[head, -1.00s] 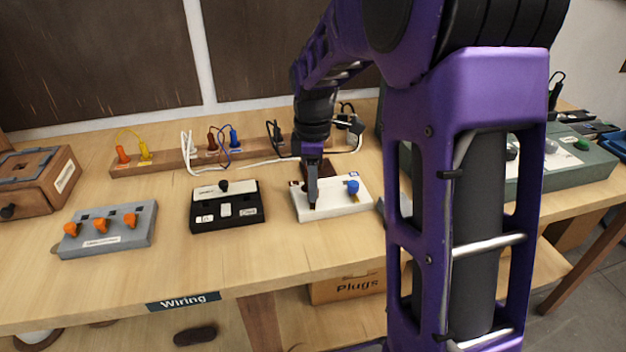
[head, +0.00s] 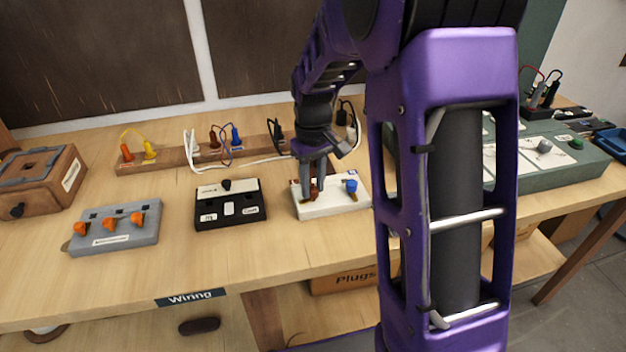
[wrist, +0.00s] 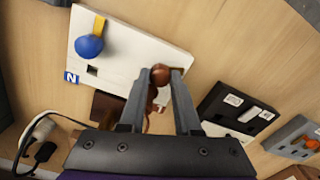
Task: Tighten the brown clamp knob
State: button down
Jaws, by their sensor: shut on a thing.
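The brown clamp knob (wrist: 160,74) shows between my fingertips in the wrist view, on a white block. In the head view the brown knob (head: 312,190) is partly hidden by my fingers. My gripper (head: 313,187) points down at the left part of the white block (head: 325,209) and is shut on the brown knob. It also shows in the wrist view (wrist: 161,76) with a finger on each side of the knob. A blue knob (head: 351,185) with a yellow tab stands on the same block, to the right in the head view.
A black box (head: 230,216) stands left of the white block. A grey block with orange knobs (head: 116,240) is further left. A wooden rail with plugs (head: 180,160) lies behind. A grey-green unit (head: 545,178) is at the right. Bare table lies in front.

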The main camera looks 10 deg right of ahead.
jog(key=m+p, duration=0.2)
jog(key=m, duration=0.5)
jog(key=shift+r, duration=0.1)
jog(key=m+p, duration=0.2)
jog(key=m, duration=0.4)
jog(key=shift+m, duration=0.3)
jog(key=m+p, duration=0.1)
jog(key=m, duration=0.3)
jog(key=shift+m, duration=2.2)
jog(key=c, duration=0.9)
grip_release()
